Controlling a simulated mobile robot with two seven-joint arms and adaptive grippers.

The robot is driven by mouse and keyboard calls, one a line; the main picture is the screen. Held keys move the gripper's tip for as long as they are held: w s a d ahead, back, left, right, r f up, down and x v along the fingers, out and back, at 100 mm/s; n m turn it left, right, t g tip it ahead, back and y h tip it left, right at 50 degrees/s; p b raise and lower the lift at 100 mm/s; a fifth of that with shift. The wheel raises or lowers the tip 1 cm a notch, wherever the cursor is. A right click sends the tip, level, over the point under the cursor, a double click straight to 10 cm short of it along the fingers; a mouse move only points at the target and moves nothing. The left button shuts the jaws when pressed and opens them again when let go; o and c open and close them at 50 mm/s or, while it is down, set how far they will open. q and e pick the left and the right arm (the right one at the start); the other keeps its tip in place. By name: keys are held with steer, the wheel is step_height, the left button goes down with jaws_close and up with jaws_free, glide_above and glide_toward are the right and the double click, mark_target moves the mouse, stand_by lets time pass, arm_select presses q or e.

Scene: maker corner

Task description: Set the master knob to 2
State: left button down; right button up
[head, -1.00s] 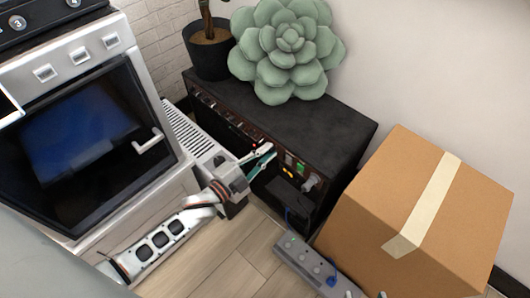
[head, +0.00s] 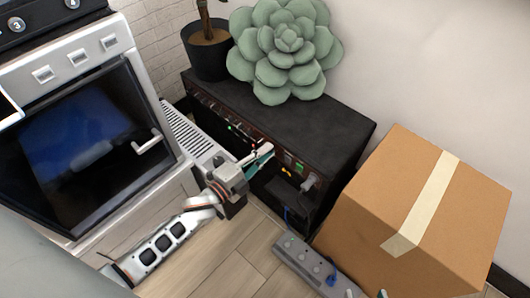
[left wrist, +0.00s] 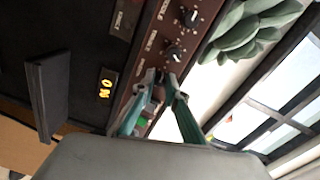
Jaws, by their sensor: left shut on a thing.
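The black amplifier-like cabinet (head: 300,125) stands against the wall, with a control panel of knobs along its front. My left gripper (head: 262,153) reaches that panel from the left. In the left wrist view its teal fingers (left wrist: 162,88) are closed around a small dark knob (left wrist: 157,93), mostly hidden between them. Two more black knobs, an upper one (left wrist: 190,18) and a lower one (left wrist: 174,53), sit free on the brown panel. The panel labels and the held knob's pointer are too small to read. A small tip of my right gripper (head: 382,294) shows at the bottom edge.
A green succulent (head: 287,50) and a potted plant (head: 208,52) stand on the cabinet. A cardboard box (head: 415,215) stands at right, a grey power strip (head: 305,258) in front. An oven (head: 90,130) and a white radiator (head: 190,130) are at left.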

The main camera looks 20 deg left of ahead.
arm_select(q)
steer(key=c, duration=2.3)
jaws_free()
steer(key=v, duration=1.2)
